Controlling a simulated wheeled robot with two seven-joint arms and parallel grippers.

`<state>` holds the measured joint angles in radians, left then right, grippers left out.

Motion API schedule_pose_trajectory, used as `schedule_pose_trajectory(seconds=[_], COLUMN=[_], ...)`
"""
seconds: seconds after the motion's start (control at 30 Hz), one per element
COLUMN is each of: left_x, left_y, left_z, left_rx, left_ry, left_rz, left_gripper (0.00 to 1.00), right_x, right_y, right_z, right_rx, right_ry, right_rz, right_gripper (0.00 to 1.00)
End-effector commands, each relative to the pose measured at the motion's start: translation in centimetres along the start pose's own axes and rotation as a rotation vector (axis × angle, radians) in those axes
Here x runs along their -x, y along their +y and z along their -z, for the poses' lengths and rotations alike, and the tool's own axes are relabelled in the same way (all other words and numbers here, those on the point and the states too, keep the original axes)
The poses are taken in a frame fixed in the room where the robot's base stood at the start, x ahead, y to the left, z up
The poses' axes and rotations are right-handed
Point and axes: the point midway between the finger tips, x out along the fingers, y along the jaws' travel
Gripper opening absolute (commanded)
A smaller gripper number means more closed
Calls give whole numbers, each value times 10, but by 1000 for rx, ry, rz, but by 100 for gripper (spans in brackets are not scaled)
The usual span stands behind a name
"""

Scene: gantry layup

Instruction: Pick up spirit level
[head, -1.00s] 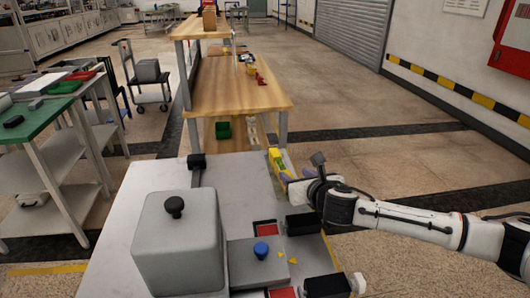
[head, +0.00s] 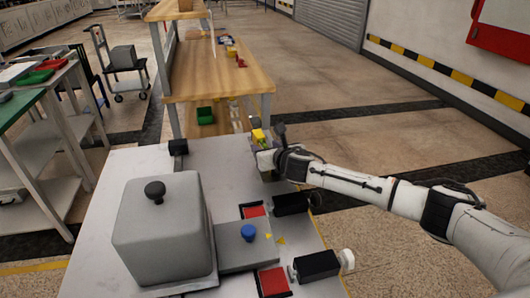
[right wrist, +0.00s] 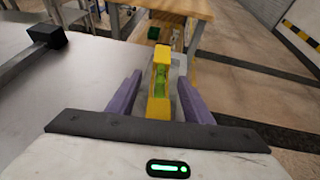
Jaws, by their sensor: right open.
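The spirit level is yellow with a green vial. In the head view the spirit level (head: 258,135) is at the far right corner of the grey-topped table, partly hidden by my right gripper. In the right wrist view the spirit level (right wrist: 161,82) points away from me, between the two purple fingers. My right gripper (head: 264,149) is open around it; in the right wrist view the fingers (right wrist: 158,88) stand apart on either side, with a gap visible at each. My left gripper is not in view.
A grey box with a black knob (head: 165,225) stands on the table (head: 115,180). A plate with a blue knob (head: 248,233), red pads and black clamps (head: 316,265) lie nearer the front right. Wooden shelving (head: 220,85) with a green bin (head: 205,115) stands behind.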

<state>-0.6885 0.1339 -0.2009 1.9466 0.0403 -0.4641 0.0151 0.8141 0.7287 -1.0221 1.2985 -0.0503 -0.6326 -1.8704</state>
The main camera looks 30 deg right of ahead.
Motion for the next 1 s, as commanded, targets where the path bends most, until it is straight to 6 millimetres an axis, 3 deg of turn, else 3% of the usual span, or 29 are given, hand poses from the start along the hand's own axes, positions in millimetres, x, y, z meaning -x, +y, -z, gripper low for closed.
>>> schedule_pose_trajectory(seconds=[0.37, 0.63, 0.87, 1.0], left_x=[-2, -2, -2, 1], left_y=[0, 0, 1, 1], left_z=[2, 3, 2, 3], left_rx=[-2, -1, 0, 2], left_ry=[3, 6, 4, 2], left_rz=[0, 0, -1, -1], left_gripper=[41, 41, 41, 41], right_x=[-9, -9, -8, -4], right_y=[0, 0, 0, -1], right_z=[0, 0, -2, -14], right_rx=[0, 0, 0, 1], right_ry=[0, 0, -3, -6], right_rz=[-1, -1, -1, -1], right_gripper=[46, 1, 0, 0])
